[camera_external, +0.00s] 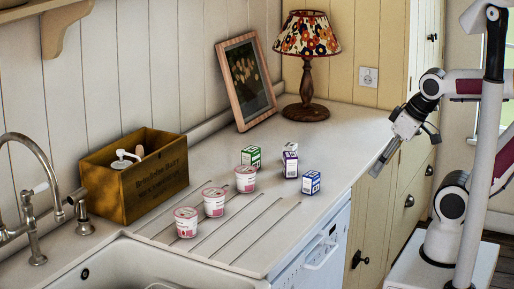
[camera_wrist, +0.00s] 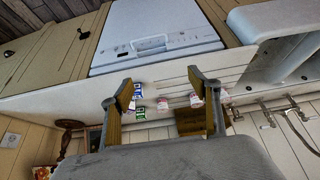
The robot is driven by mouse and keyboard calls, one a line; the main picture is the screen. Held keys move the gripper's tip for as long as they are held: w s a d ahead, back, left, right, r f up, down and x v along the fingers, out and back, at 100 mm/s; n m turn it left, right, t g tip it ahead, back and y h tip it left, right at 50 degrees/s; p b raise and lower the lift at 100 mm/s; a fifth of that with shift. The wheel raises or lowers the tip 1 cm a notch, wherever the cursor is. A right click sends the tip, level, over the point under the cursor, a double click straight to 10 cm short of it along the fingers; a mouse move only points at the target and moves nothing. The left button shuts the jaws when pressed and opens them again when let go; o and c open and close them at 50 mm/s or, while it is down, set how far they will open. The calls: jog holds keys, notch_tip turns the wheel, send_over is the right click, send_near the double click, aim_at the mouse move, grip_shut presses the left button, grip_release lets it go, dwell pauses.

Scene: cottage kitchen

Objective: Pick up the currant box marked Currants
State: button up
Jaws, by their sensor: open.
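Several small cartons stand on the counter in the external view: a green-and-white box (camera_external: 250,155), a purple-and-white box (camera_external: 290,165) and a blue-and-white box (camera_external: 311,183). Their lettering is too small to read, so I cannot tell which is marked Currants. My gripper (camera_external: 379,166) is off the counter's right side, apart from the boxes. It also shows in the wrist view (camera_wrist: 160,78), open and empty.
Several pink-and-white tubs (camera_external: 214,202) stand in a row left of the boxes. A wooden crate (camera_external: 135,185), a picture frame (camera_external: 246,82) and a lamp (camera_external: 307,50) stand along the wall. The sink (camera_external: 150,265) is in front. The counter right of the boxes is clear.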

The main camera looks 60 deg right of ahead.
jog(key=c, duration=0.5)
